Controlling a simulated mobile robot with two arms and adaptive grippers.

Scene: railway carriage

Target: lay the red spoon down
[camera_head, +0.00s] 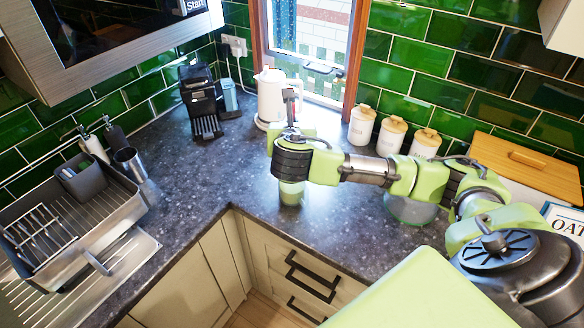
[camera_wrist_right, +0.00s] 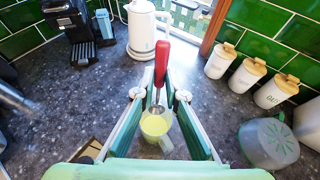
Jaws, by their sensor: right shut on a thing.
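My right gripper (camera_head: 291,150) hangs over the counter near the inner corner. In the right wrist view its fingertips (camera_wrist_right: 161,78) are shut on the red spoon (camera_wrist_right: 161,62), around its red handle, which points up. The spoon's metal end runs down to a clear glass with yellow contents (camera_wrist_right: 155,128). I cannot tell whether the tip is inside the glass or just over it. My left gripper is not in view.
A white kettle (camera_head: 271,98) stands behind, with a black coffee machine (camera_head: 200,100) to its left. Lidded white canisters (camera_head: 362,125) line the wall at right; a grey-green bowl (camera_head: 410,210) is partly behind my arm. The dark counter (camera_head: 205,170) is clear left of the glass, towards the sink rack.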

